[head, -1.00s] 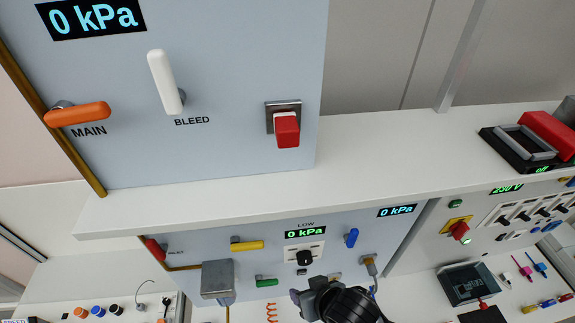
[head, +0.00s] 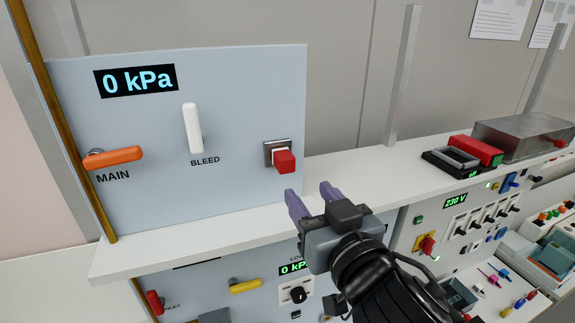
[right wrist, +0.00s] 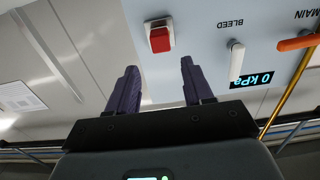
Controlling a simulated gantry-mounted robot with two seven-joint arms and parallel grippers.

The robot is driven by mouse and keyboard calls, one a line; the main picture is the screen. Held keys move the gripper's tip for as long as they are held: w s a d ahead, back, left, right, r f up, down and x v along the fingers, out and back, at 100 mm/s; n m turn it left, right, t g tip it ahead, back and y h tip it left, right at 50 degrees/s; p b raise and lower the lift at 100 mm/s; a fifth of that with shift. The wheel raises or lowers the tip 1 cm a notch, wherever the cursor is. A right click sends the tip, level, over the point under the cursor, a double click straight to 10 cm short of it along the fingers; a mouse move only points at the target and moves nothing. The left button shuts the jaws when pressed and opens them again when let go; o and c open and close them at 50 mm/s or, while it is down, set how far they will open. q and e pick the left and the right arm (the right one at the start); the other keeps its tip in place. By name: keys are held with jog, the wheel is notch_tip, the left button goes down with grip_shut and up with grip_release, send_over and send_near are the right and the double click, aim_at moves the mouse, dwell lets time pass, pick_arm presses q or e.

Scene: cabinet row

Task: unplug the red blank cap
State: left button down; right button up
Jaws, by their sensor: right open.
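The red blank cap (head: 285,161) sits in a grey square socket (head: 271,149) at the right side of the light blue upper panel. It also shows in the right wrist view (right wrist: 159,39), ahead of the fingers and between their lines. My right gripper (head: 314,194) is open and empty, with purple fingers pointing up toward the panel. In the head view it is below and a little right of the cap, apart from it. In the right wrist view the gripper (right wrist: 157,77) has a clear gap between its fingers. My left gripper is not in view.
The panel also carries an orange MAIN handle (head: 113,157), a white BLEED handle (head: 193,128) and a 0 kPa display (head: 136,80). A white shelf (head: 180,236) runs below it. A black and red device (head: 463,155) stands on the shelf at right. Shelf space between is clear.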

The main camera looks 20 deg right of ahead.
aim_at(288, 167)
jog(key=shift+w+b, duration=0.7)
jog(key=shift+w, duration=4.05)
grip_shut()
jog(key=shift+a, duration=0.1)
jog(key=s, duration=0.6)
